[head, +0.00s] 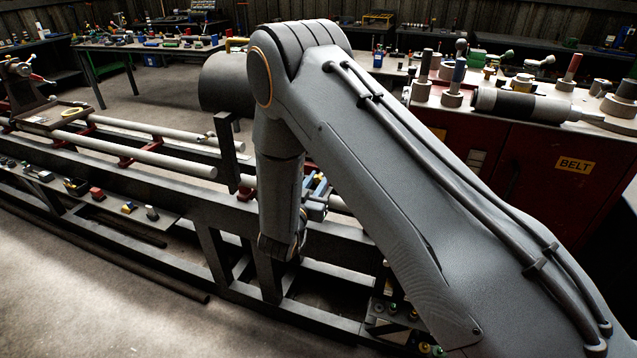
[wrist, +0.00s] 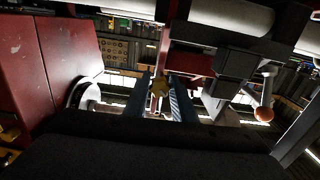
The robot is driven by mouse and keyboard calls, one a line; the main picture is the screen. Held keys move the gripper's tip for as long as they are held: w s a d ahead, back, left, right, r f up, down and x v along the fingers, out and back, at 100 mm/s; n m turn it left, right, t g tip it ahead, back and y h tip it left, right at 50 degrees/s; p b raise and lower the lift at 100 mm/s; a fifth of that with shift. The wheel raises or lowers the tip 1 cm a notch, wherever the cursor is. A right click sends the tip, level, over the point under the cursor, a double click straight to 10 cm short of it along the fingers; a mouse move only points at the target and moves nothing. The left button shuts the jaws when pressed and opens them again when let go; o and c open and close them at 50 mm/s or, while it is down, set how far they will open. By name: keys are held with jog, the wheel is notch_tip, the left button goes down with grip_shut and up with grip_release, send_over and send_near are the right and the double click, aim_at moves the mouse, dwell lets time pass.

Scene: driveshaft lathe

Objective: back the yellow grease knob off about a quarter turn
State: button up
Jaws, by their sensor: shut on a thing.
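The yellow grease knob (wrist: 159,88) shows in the middle of the wrist view, between the two blue fingers of my gripper (wrist: 161,99). The fingers are shut on it, one on each side. In the head view my gripper (head: 317,190) is partly hidden behind my arm, beside the lathe bed. The knob cannot be made out in the head view. How far it is turned cannot be told.
In the wrist view an orange ball-ended lever (wrist: 265,114) hangs right of the fingers, near a dark block (wrist: 227,75). A red panel (wrist: 60,65) stands at left. In the head view the lathe's long rails (head: 150,155) run left, and a red cabinet (head: 530,165) stands right.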

jog(key=n, duration=0.4)
jog(key=shift+n, duration=0.3)
jog(key=n, duration=0.4)
jog(key=shift+b, duration=0.3)
jog(key=shift+n, duration=0.3)
jog(key=o, duration=1.1)
jog(key=shift+c, duration=0.2)
jog(key=shift+s+a, duration=0.2)
jog(key=shift+s, duration=0.3)
jog(key=b+v, duration=0.2)
jog(key=v, duration=0.4)
jog(key=shift+s, duration=0.4)
